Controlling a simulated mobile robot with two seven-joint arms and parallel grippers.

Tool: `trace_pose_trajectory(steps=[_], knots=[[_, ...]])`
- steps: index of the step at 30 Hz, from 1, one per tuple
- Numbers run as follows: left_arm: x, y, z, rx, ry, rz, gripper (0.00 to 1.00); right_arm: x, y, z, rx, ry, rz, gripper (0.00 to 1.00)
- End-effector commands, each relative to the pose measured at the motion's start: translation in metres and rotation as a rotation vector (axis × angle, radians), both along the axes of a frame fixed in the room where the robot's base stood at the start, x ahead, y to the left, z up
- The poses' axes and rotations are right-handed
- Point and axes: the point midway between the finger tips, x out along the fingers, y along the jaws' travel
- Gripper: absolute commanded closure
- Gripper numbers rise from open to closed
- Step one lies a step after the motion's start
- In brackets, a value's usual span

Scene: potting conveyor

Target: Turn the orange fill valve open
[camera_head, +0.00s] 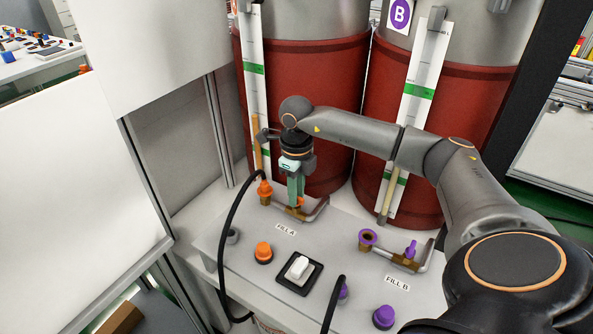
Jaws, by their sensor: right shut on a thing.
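The orange fill valve (300,203) sits on brass and steel pipework behind the FILL A label on the grey panel (320,247). Only a small part of its orange handle shows beside the fingers. My right gripper (297,201) points down at it from above and is shut on the valve handle. Its fingers hide most of the handle, so its exact angle is hard to tell. My left gripper is not in view.
An orange hose connector (265,189) with a black hose stands just left of the valve. An orange knob (263,252), a white rocker switch (299,268) and a purple valve (411,248) are on the panel. Two red-banded tanks (320,115) rise behind.

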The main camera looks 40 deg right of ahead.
Motion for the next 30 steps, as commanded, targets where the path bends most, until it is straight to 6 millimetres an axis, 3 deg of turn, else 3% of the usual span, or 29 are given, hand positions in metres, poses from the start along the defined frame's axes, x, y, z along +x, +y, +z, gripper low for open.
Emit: trace_pose_trajectory(steps=[5,6,9,20,30], knots=[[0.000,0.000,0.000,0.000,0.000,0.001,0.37,0.001,-0.001,0.001,-0.001,-0.004,0.000,1.00],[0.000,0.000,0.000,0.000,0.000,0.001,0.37,0.001,-0.001,0.001,-0.001,-0.004,0.000,0.68],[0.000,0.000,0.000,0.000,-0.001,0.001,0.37,0.001,-0.001,0.001,-0.001,-0.003,0.000,0.57],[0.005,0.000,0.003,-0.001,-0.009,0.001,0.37,0.001,0.000,0.008,0.000,-0.002,0.002,0.56],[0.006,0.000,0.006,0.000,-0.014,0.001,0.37,0.002,0.000,0.076,-0.001,-0.009,0.002,0.56]])
